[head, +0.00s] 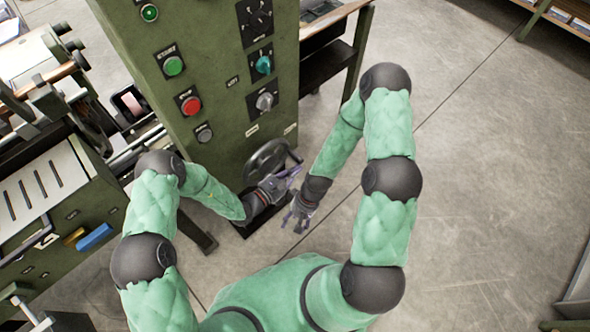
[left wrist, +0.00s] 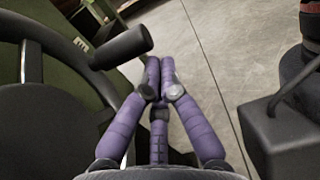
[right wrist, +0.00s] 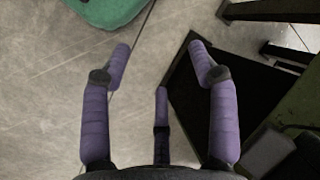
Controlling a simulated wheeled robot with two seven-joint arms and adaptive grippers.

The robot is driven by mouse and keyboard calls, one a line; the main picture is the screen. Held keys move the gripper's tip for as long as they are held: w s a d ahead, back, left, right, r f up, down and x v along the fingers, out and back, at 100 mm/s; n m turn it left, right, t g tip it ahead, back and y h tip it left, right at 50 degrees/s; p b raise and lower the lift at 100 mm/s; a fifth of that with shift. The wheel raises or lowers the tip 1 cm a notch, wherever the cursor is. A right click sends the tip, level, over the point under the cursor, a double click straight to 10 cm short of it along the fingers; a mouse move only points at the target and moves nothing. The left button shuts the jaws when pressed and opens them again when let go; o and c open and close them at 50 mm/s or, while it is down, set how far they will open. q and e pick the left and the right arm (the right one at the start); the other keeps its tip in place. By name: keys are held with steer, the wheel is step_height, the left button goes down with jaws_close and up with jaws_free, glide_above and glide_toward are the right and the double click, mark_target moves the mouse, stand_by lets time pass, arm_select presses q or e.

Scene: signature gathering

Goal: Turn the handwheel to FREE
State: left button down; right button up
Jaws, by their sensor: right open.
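The black handwheel (head: 266,160) is mounted low on the front of the green machine column. Its rim and spokes fill the left of the left wrist view (left wrist: 28,75), with its crank handle (left wrist: 124,46) sticking out toward the fingers. My left gripper (head: 294,172) is beside the wheel's lower right. Its purple fingers (left wrist: 160,65) are closed together with nothing visible between them; the handle lies to their left, apart from them. My right gripper (head: 296,223) hangs below the wheel, its fingers (right wrist: 158,60) spread and empty over the floor.
The green column (head: 215,85) carries a green button (head: 174,66), a red button (head: 191,105) and rotary knobs. Small label plates above the wheel are too small to read. Machinery stands at the left, a bench (head: 335,50) behind. Open concrete floor (head: 480,180) lies to the right.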

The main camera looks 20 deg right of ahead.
arm_select(q)
steer(key=shift+d+r+p, duration=0.15)
steer(key=shift+r+p, duration=0.2)
steer(key=shift+p, duration=0.4)
arm_select(e)
steer(key=shift+m+t+h, duration=0.3)
steer(key=shift+m+t, duration=0.2)
steer(key=shift+t, duration=0.4)
steer(key=a+r, duration=0.1)
steer(key=s+a+r, duration=0.1)
steer(key=a, duration=0.1)
steer(key=s+a, duration=0.1)
steer(key=shift+a+r, duration=0.2)
steer(key=shift+r, duration=0.2)
arm_select(q)
steer(key=v, duration=1.2)
